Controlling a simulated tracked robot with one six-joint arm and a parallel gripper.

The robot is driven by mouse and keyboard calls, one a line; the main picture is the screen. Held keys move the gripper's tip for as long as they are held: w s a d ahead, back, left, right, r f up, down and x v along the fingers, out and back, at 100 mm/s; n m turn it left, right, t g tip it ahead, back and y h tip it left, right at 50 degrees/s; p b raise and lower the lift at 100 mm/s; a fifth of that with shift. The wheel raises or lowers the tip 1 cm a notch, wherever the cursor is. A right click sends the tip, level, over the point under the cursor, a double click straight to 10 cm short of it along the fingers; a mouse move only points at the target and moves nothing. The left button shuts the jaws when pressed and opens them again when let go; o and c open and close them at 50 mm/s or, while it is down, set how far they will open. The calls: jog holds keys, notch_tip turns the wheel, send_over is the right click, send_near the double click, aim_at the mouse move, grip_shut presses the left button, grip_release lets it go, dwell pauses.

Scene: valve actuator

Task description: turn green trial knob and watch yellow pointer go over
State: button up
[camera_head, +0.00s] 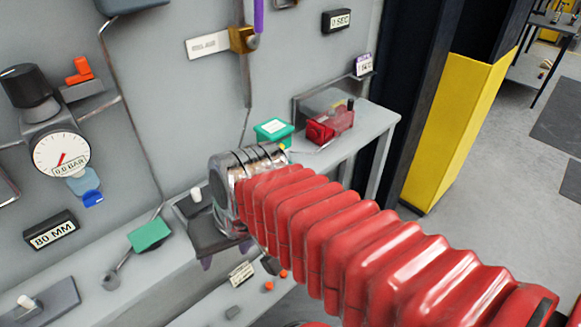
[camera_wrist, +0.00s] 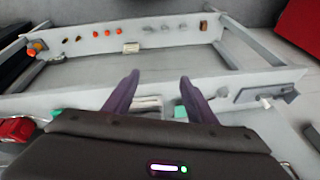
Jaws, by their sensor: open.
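A green box-like piece (camera_head: 273,130) stands on the wall bench beside a red device, with a small yellow bit at its front edge. A second, flat green piece (camera_head: 150,234) lies further left on the bench. I cannot tell which one is the trial knob, and no yellow pointer shows clearly. My gripper (camera_wrist: 158,92) is open, its two purple fingers apart with nothing gripped. In the head view my arm hides most of it, and its purple tips point down over the bench. A green patch (camera_wrist: 180,113) shows beside the right finger in the wrist view.
The red device (camera_head: 330,124) sits on the right of the bench. A dial gauge (camera_head: 61,154) with a red needle and a black knob (camera_head: 27,86) are on the wall at left. A yellow-black pillar (camera_head: 460,130) stands at right. Orange buttons (camera_wrist: 108,31) line a lower rail.

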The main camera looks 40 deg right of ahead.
notch_tip(320, 180, down, 5)
jog(key=m+g+y, duration=0.2)
jog(key=m+y, duration=0.2)
jog(key=m, duration=0.3)
jog(key=w+d+f+m+t+y, duration=0.1)
jog(key=w+d+m+t+y, duration=0.1)
jog(key=w+d+m+t, duration=0.4)
jog(key=w+d+f+m+t+y, duration=0.1)
jog(key=w+d+m+t+y, duration=0.15)
jog(key=d+m, duration=0.55)
jog(key=s+d+f+m+t+h, duration=0.1)
jog(key=s+d+m+t+h, duration=0.1)
jog(key=d+m, duration=0.4)
jog(key=s+d+f+m+t+h, duration=0.2)
jog(key=d+m+t+h, duration=0.3)
jog(key=d, duration=0.7)
jog(key=shift+m+h, duration=0.8)
jog(key=shift+h, duration=0.25)
jog(key=shift+t, duration=0.25)
